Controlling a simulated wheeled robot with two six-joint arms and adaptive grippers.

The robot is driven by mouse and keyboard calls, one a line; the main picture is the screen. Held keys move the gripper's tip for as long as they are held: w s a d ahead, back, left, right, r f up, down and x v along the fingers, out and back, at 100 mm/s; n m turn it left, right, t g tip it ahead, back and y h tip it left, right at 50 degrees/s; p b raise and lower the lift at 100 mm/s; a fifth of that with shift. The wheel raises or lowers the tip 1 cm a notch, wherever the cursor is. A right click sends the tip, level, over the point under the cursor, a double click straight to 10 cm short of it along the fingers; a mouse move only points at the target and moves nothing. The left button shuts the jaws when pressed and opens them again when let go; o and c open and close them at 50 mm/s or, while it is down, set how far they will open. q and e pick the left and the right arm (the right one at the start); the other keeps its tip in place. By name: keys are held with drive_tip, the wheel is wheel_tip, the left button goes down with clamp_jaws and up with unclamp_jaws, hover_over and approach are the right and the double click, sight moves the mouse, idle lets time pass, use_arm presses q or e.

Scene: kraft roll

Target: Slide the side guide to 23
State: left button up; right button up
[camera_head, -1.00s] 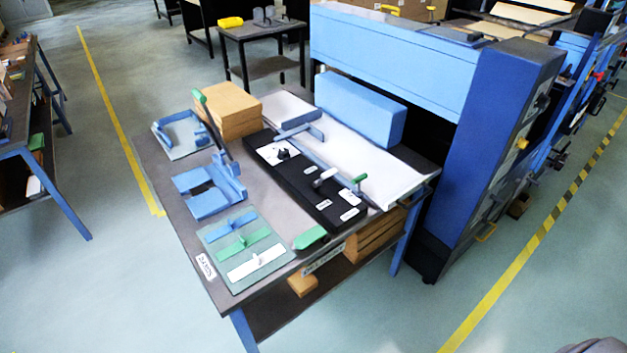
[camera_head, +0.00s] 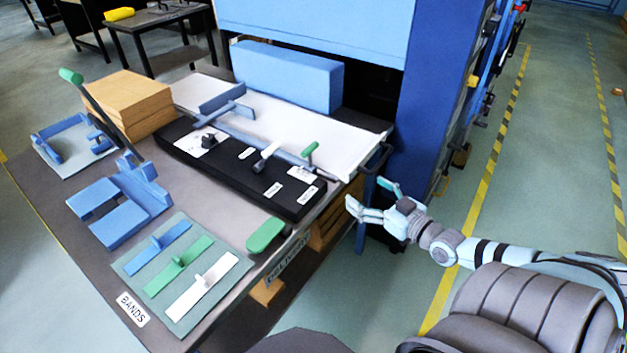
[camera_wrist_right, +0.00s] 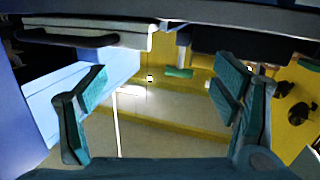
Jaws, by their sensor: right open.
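What looks like the side guide, a blue-grey upright plate (camera_head: 222,96) with a crossbar, stands over the white sheet (camera_head: 290,125) at the far end of a long rail (camera_head: 262,142). A green-tipped handle (camera_head: 310,149) rises at the rail's near end. A black panel (camera_head: 225,165) with a dark knob (camera_head: 208,140), a white-tipped lever (camera_head: 265,157) and white labels lies along the rail. Any scale figures are too small to read. My right gripper (camera_head: 366,195) is open and empty, right of the table's corner and apart from the guide. It also shows open in the wrist view (camera_wrist_right: 165,88). My left gripper is out of view.
The table holds a blue fixture (camera_head: 120,203), a mat with blue, green and white bands (camera_head: 180,265), a brown stack (camera_head: 128,100) and a green paddle (camera_head: 266,234). A tall blue machine (camera_head: 437,95) stands behind. Open floor lies right of the table.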

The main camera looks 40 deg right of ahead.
drive_tip(key=w+a+r+t+y+b, duration=0.1)
drive_tip(key=w+a+r+y, duration=0.1)
drive_tip(key=w+a+r, duration=0.15)
drive_tip(key=b, duration=0.3)
approach(310, 155)
drive_tip(key=w, duration=0.2)
drive_tip(key=shift+w+f+h, duration=0.3)
drive_tip(key=shift+f, duration=0.05)
drive_tip(key=w+b, duration=0.1)
drive_tip(key=w, duration=0.3)
drive_tip(key=w+b, duration=0.1)
drive_tip(key=w, duration=0.2)
drive_tip(key=shift+a+r+b, duration=0.1)
drive_tip(key=shift+a+b, duration=0.2)
drive_tip(key=shift+a, duration=0.05)
drive_tip(key=shift+w+r, duration=0.1)
drive_tip(key=shift+w, duration=0.3)
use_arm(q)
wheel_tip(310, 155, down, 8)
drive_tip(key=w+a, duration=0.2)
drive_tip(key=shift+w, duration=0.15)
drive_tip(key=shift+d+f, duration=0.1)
